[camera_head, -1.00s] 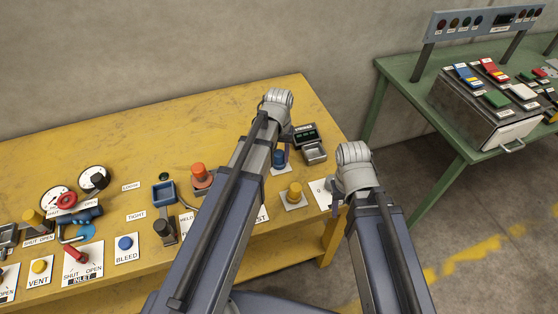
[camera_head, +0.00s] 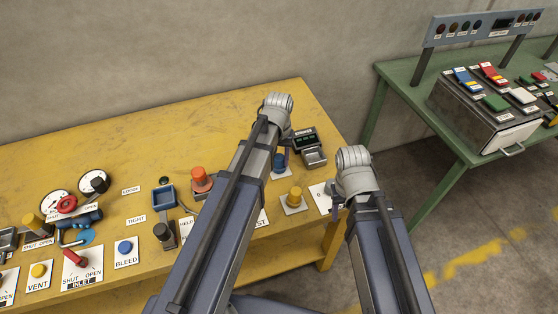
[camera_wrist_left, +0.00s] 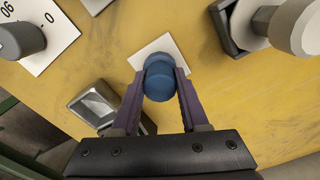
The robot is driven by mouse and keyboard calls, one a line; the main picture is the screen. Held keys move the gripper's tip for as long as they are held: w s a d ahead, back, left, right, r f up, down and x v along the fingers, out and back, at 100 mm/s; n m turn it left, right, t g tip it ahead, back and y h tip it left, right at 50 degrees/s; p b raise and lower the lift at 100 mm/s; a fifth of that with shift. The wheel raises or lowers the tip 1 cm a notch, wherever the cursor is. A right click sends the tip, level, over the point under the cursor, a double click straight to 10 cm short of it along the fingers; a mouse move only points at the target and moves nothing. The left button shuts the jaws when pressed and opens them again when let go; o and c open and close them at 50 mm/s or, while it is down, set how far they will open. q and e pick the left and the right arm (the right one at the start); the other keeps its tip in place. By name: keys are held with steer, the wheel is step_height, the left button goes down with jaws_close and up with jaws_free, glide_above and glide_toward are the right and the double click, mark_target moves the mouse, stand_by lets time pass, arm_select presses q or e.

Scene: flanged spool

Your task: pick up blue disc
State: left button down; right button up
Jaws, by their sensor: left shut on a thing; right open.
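The blue disc (camera_head: 279,161) is a short round blue piece with a wider rim at its top, over a white square plate (camera_wrist_left: 166,50) on the yellow table. It also shows in the left wrist view (camera_wrist_left: 158,77). My left gripper (camera_wrist_left: 159,82) has its purple fingers against both sides of it. Whether the piece still touches the plate, I cannot tell. In the head view my left wrist partly covers this spot. My right gripper (camera_head: 337,200) is open beside the table's right end, mostly hidden by its own wrist.
A yellow knob (camera_head: 294,196) on a white plate stands just in front. A grey tray (camera_head: 314,156) and a dark display box (camera_head: 304,137) stand close to the right. An orange-red knob (camera_head: 201,177) is to the left. A green table (camera_head: 418,116) stands at the right.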

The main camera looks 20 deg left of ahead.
mark_target(279, 157)
arm_select(q)
step_height(279, 157, up, 10)
steer(key=p, duration=0.9)
steer(key=shift+p, duration=0.4)
arm_select(e)
step_height(279, 157, up, 10)
arm_select(q)
steer(key=shift+f, duration=0.1)
